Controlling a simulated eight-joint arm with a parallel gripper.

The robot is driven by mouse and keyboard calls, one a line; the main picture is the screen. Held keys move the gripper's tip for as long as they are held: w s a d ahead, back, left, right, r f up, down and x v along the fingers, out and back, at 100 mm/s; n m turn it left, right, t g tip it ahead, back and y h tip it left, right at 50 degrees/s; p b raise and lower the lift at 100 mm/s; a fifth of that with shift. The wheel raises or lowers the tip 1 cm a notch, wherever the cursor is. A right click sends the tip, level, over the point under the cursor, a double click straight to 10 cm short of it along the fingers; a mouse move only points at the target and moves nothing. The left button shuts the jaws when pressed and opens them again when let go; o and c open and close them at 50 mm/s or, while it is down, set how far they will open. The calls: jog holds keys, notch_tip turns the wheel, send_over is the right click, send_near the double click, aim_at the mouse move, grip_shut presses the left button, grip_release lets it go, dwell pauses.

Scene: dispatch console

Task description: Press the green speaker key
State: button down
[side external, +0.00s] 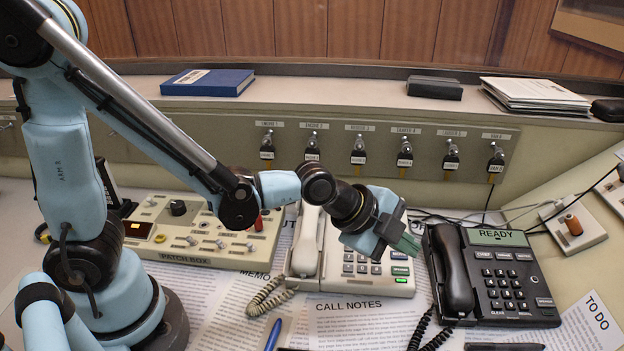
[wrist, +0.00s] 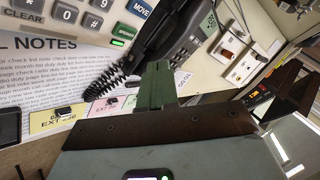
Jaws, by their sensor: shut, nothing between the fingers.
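The cream desk phone (side external: 330,245) stands mid-desk in the side view, partly hidden behind my gripper. Its green key (side external: 400,271) is at the lower right of the keypad. In the wrist view the fingertips (wrist: 158,70) lie below and right of the key.
A black phone (side external: 490,275) with a READY display stands close on the right, its coiled cord hanging in front. A patch box (side external: 205,235) is at left. Call notes papers (side external: 365,310) and a blue pen (side external: 272,335) lie in front. Key switches line the back panel.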

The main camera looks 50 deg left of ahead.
aim_at(396, 273)
jog(key=shift+w+a+f, duration=0.1)
jog(key=shift+f, duration=0.8)
jog(key=shift+w+a+f, duration=0.1)
jog(key=shift+f, duration=0.8)
jog(key=shift+f, duration=0.15)
dwell(0.6)
jog(key=shift+f, duration=0.3)
jog(key=shift+a+f, duration=0.1)
jog(key=shift+f, duration=0.2)
dwell(0.7)
jog(key=shift+r, duration=0.75)
jog(key=shift+s+d+r, duration=0.1)
jog(key=shift+d+r, duration=0.05)
jog(key=shift+r, duration=0.7)
jog(key=shift+s+d+r, duration=0.1)
jog(key=shift+r, duration=0.7)
jog(key=shift+s+d+r, duration=0.1)
jog(key=shift+d+r, duration=0.05)
jog(key=shift+r, duration=0.7)
